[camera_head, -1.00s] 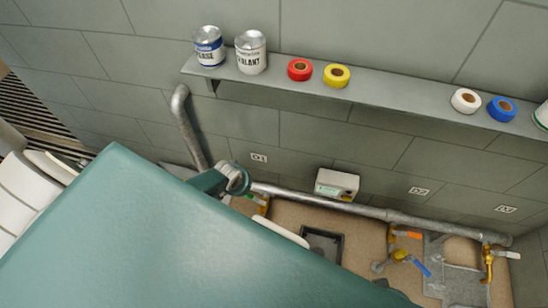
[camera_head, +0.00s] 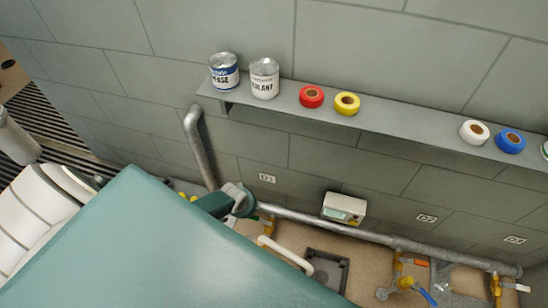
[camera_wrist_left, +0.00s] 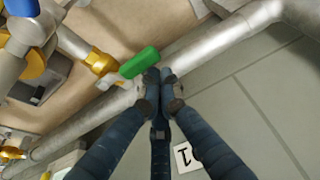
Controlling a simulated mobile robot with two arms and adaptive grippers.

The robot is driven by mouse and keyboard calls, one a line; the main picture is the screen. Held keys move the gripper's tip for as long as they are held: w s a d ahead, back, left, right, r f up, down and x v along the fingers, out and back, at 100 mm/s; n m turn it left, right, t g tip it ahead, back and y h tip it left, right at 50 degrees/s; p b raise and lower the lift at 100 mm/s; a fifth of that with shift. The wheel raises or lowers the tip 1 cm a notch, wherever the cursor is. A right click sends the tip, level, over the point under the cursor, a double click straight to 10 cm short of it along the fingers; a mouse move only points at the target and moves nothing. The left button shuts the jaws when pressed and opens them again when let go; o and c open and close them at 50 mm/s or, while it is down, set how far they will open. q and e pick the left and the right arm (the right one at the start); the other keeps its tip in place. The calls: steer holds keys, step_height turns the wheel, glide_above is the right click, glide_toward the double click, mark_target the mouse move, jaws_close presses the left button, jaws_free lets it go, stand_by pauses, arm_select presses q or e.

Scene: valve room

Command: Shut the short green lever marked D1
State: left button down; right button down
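The short green lever (camera_wrist_left: 140,62) shows in the left wrist view beside a yellow valve body (camera_wrist_left: 98,62) on a branch of the grey pipe. Its handle lies roughly parallel to the main pipe and across the branch. My left gripper (camera_wrist_left: 159,76) has its dark fingertips together, just beside the handle's lower right edge; I cannot tell whether they touch it. Nothing shows held between them. A white label (camera_wrist_left: 184,157) with a "1" is partly hidden.
A large teal housing (camera_head: 150,250) blocks much of the lower head view. A shelf (camera_head: 400,115) holds cans and tape rolls. The pipe (camera_head: 340,232) runs along the wall below a small beige box (camera_head: 344,208). Orange (camera_head: 421,263) and blue (camera_head: 428,298) levers are to the right.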

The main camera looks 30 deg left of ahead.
arm_select(q)
steer(key=v, duration=1.2)
steer(key=shift+d+r, duration=0.1)
stand_by(0.4)
